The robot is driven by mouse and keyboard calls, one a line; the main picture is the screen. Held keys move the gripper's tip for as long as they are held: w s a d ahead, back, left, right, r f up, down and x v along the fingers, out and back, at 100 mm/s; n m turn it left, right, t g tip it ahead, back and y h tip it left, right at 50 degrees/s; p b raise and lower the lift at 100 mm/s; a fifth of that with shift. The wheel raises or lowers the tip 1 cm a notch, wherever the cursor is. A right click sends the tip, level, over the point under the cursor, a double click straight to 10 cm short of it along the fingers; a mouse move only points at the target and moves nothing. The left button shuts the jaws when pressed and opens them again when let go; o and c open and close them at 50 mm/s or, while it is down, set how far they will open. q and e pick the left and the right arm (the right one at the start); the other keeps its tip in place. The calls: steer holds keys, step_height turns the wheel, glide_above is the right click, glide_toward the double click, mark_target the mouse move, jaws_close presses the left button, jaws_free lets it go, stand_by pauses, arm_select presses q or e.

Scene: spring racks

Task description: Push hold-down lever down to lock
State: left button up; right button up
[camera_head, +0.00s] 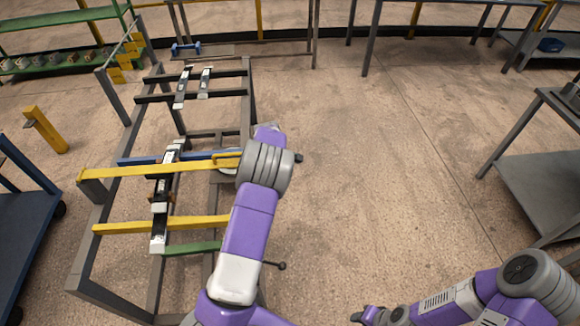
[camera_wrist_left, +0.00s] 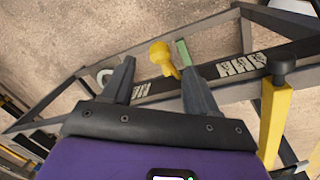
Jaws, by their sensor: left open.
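In the left wrist view my left gripper (camera_wrist_left: 157,68) is open, its two dark fingers spread apart. A yellow knob on a short stem (camera_wrist_left: 161,54), which looks like the lever's end, shows between and just beyond the fingertips. I cannot tell whether it touches a finger. In the head view my left arm reaches over the right side of the rack (camera_head: 88,275) and hides the gripper. A yellow handle-like piece (camera_head: 227,156) shows beside my wrist, partly hidden. My right gripper (camera_head: 368,317) is small at the bottom edge, away from the rack; its jaws are unclear.
Yellow crossbars (camera_head: 125,228) and black crossbars (camera_head: 205,75) span the rack. A yellow post (camera_wrist_left: 274,120) stands to the right of my fingers in the wrist view. A grey table (camera_head: 545,170) is at the right. The floor between is clear.

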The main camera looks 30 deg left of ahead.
arm_select(q)
steer(key=shift+w+f, duration=0.25)
steer(key=shift+f, duration=0.15)
steer(key=f, duration=0.2)
steer(key=f+b, duration=0.1)
steer(key=f, duration=0.3)
steer(key=shift+w+f, duration=0.25)
jaws_close()
